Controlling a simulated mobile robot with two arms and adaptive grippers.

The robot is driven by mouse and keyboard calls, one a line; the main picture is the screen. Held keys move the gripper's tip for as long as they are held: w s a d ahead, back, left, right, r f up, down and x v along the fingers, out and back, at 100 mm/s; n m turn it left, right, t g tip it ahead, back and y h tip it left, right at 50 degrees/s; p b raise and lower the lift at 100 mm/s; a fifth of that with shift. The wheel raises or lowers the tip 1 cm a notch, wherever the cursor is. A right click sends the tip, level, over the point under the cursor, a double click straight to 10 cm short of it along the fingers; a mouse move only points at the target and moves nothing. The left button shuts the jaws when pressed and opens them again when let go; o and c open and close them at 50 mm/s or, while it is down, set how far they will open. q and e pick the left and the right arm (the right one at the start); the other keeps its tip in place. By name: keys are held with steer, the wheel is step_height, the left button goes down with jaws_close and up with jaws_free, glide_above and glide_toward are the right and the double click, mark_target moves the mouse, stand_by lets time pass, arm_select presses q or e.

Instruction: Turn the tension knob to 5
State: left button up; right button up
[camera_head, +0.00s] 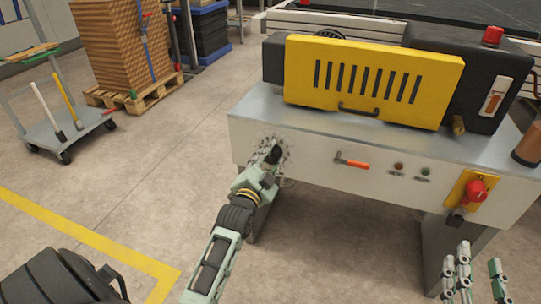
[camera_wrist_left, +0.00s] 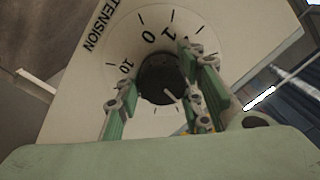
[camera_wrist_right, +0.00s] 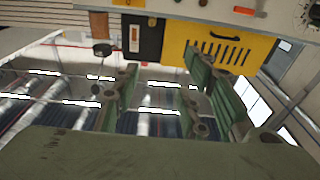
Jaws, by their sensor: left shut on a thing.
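The tension knob is a round black knob (camera_wrist_left: 158,75) on the pale front panel of the machine (camera_head: 320,150). In the left wrist view a dial around it shows the figures 10, 0 and 1 and the word TENSION. Its white pointer line slants to the lower right in that view; the figure it faces is hidden by a finger. My left gripper (camera_head: 268,160) is shut on the knob, with fingers on both sides of it. My right gripper (camera_head: 478,258) is open and empty in front of the machine's right end.
Right of the dial the panel has an orange-red lever (camera_head: 352,164), two small indicator buttons (camera_head: 398,166) and a red switch on a yellow plate (camera_head: 475,190). A yellow guard (camera_head: 370,80) covers the top. A trolley (camera_head: 60,125) stands far left.

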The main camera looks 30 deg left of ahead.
arm_select(q)
steer(key=shift+d+f+n+p, duration=0.15)
steer(key=shift+f+n+p, duration=0.15)
steer(key=shift+n+p, duration=0.35)
arm_select(e)
step_height(320, 180, down, 9)
steer(key=s+d+g+h, duration=0.1)
steer(key=g, duration=0.4)
steer(key=shift+s+d+h, duration=0.3)
steer(key=shift+s+d, duration=0.05)
steer(key=shift+s, duration=0.05)
arm_select(q)
steer(key=o, duration=1.1)
steer(key=shift+c, duration=0.2)
steer(key=shift+r, duration=0.1)
steer(key=v, duration=1.2)
